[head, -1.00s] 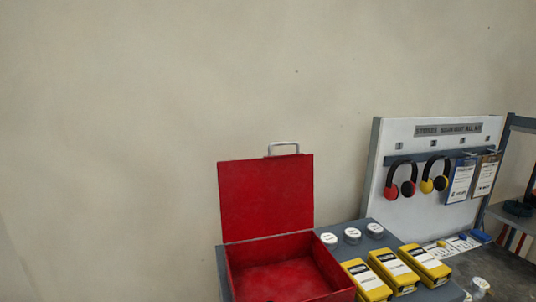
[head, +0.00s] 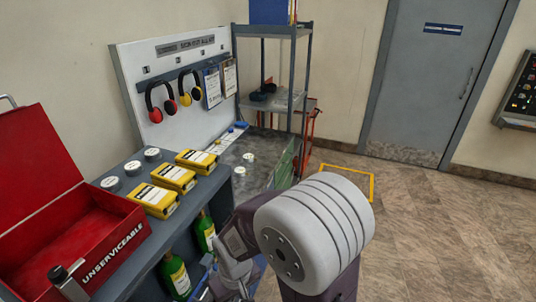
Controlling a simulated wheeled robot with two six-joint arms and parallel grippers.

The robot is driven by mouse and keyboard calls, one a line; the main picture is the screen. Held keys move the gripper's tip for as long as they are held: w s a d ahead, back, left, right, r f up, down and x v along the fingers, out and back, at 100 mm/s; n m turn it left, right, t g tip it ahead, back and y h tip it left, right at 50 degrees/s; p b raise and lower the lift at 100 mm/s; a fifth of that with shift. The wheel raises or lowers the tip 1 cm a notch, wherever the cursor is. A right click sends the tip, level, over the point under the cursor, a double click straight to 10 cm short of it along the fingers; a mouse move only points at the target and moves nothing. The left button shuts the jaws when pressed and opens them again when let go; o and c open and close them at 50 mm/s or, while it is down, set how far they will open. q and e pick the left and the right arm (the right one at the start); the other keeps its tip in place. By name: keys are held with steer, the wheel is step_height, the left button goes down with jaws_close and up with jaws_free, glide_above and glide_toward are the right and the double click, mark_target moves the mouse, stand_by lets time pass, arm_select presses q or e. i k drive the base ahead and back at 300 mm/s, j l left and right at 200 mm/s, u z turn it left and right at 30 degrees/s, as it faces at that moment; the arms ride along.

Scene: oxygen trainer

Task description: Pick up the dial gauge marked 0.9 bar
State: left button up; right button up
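Several white round gauge-like discs stand on the grey bench: a near one (head: 109,184), a middle one (head: 132,168) and a far one (head: 152,155) in a row beside the red box. Two more, a near one (head: 239,171) and a far one (head: 248,158), sit on the surface beyond the yellow boxes. Their marks are too small to read, so I cannot tell which says 0.9 bar. My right arm crosses the lower middle. Its gripper end (head: 214,283) is low by the green bottles, partly hidden, its opening unclear.
An open red box (head: 115,238) marked UNSERVICEABLE stands at left, with a dark and metal piece at its front. Yellow boxes (head: 173,178) lie on the bench. Green bottles (head: 177,276) stand below. Ear defenders hang on a white board (head: 150,57). Open floor (head: 430,235) lies right.

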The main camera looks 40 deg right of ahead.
mark_target(247, 157)
steer(key=k+z, duration=0.2)
steer(key=z, duration=0.15)
steer(key=k+l+z, duration=0.15)
steer(key=z, duration=0.2)
steer(key=k+l+z, duration=0.1)
steer(key=z, duration=0.2)
steer(key=i+l+u, duration=0.25)
steer(key=i+l, duration=1.65)
